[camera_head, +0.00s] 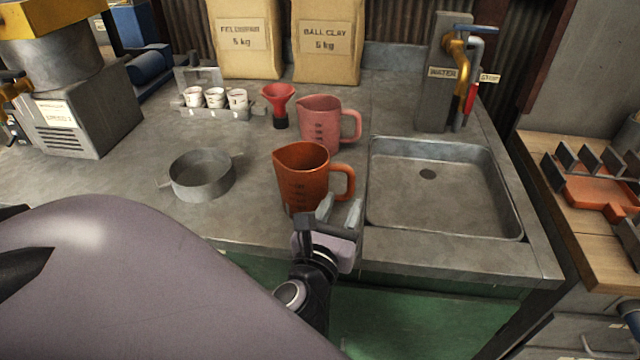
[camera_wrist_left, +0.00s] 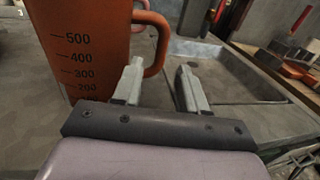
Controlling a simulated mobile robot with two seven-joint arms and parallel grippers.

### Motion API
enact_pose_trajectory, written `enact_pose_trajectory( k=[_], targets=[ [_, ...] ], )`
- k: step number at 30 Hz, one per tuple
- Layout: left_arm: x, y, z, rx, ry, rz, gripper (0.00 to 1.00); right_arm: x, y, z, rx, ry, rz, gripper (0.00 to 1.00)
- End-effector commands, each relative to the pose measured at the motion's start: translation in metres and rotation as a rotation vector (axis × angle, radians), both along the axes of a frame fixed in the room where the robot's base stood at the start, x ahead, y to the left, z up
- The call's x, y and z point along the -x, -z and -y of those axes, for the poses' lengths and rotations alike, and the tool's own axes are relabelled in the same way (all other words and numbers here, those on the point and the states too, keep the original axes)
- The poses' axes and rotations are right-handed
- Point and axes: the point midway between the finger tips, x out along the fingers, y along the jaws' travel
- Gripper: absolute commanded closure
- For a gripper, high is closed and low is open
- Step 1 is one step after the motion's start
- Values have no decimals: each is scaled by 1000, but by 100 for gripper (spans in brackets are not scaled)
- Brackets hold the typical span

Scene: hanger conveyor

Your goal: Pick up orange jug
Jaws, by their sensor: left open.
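The orange jug (camera_head: 303,172) stands upright on the grey counter, left of the sink, with its handle to the right. My left gripper (camera_head: 341,207) is open and empty at the front right of the jug, just below its handle. In the left wrist view, the jug (camera_wrist_left: 92,45) fills the upper left, with volume marks on its side. The gripper (camera_wrist_left: 160,80) shows there with its fingers apart, and the jug's handle is beyond the left finger. I cannot tell whether finger and handle touch. My right gripper is not in view.
A pink jug (camera_head: 319,124) stands close behind the orange one. A red funnel (camera_head: 279,98) and a rack of small cups (camera_head: 215,112) are behind left. A round grey pan (camera_head: 202,175) sits left. The sink (camera_head: 440,215) is empty. Two clay bags stand at the back.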

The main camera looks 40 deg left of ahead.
Motion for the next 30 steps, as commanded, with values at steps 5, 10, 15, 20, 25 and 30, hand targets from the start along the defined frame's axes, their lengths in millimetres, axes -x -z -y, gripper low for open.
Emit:
enact_pose_trajectory(
  k=[5, 10, 15, 20, 25, 30],
  targets=[
    [-14, -3, -6, -5, 0, 2, 58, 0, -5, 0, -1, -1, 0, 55],
    [-35, -7, -13, -7, 1, 3, 58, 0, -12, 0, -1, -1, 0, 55],
    [-52, -6, -20, -7, 1, 1, 58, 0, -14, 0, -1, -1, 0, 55],
    [-58, -5, -22, -7, 1, 1, 58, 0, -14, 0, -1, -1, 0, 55],
    [-57, -5, -22, -6, 1, 0, 58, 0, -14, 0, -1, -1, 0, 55],
    [-57, -5, -22, -6, 2, 0, 100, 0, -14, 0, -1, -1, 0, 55]
  ],
)
